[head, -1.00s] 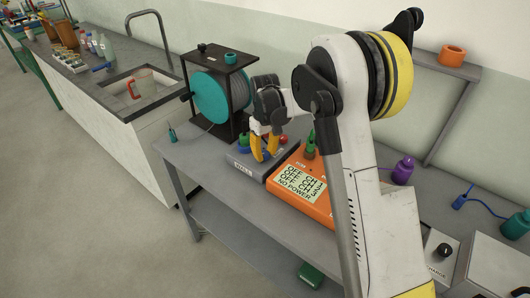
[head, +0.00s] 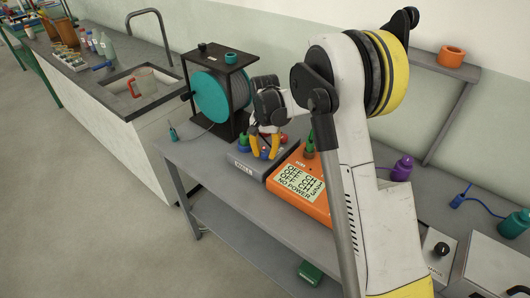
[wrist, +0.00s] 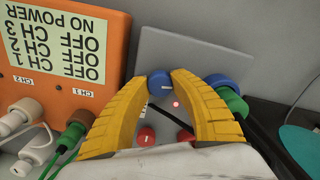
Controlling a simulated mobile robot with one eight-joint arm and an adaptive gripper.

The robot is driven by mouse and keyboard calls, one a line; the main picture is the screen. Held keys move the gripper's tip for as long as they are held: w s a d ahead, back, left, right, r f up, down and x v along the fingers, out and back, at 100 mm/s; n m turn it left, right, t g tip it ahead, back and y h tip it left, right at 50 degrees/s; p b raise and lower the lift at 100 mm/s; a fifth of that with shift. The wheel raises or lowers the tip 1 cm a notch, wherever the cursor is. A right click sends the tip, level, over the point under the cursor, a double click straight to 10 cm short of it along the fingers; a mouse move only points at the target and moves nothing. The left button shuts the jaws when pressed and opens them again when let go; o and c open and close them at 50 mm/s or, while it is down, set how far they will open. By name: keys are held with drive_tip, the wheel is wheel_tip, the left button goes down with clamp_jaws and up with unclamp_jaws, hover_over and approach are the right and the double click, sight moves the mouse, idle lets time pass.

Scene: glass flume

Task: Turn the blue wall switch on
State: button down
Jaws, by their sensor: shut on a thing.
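My gripper (wrist: 169,85) has its yellow fingers on either side of a round blue knob (wrist: 161,83) with a white mark, on the grey box. The fingertips are shut on this knob in the wrist view. In the head view my gripper (head: 264,153) reaches down onto the grey box (head: 243,163) on the bench, and the fingers hide most of the knob. A small red light (wrist: 176,104) glows beside the knob. No separate blue switch on the wall shows.
An orange unit (head: 297,190) reading NO POWER and OFF stands right beside the grey box. Another blue piece (wrist: 218,80) and a green one (wrist: 236,103) sit close to one finger. Red knobs (wrist: 146,137) lie between the fingers. A teal reel (head: 211,97) stands behind left.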

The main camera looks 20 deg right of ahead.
sight(265, 153)
drive_tip(key=shift+m, duration=0.8)
drive_tip(key=c, duration=1.1)
unclamp_jaws()
drive_tip(key=shift+r, duration=0.1)
wheel_tip(265, 153, up, 12)
drive_tip(key=shift+f, duration=0.1)
